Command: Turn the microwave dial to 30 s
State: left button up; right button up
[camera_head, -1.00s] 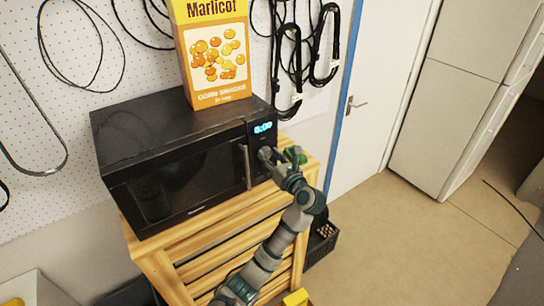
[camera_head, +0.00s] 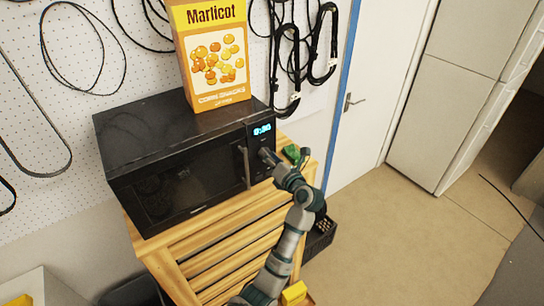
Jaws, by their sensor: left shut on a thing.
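The black microwave (camera_head: 175,118) stands on a slatted wooden stand with its door closed. Its lit blue display (camera_head: 262,129) seems to read 0:30, though the digits are small. My left gripper (camera_head: 267,157) is at the control panel below the display, to the right of the door handle (camera_head: 245,166). It is shut on the dial, which is mostly hidden behind the fingers. My right gripper is not in view.
A yellow Marlicot box (camera_head: 213,55) stands on top of the microwave. Black cables hang on the pegboard behind. Open floor lies to the right.

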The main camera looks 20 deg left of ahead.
pick_arm(q)
jog(key=shift+a+f, duration=0.15)
jog(key=shift+f, duration=0.15)
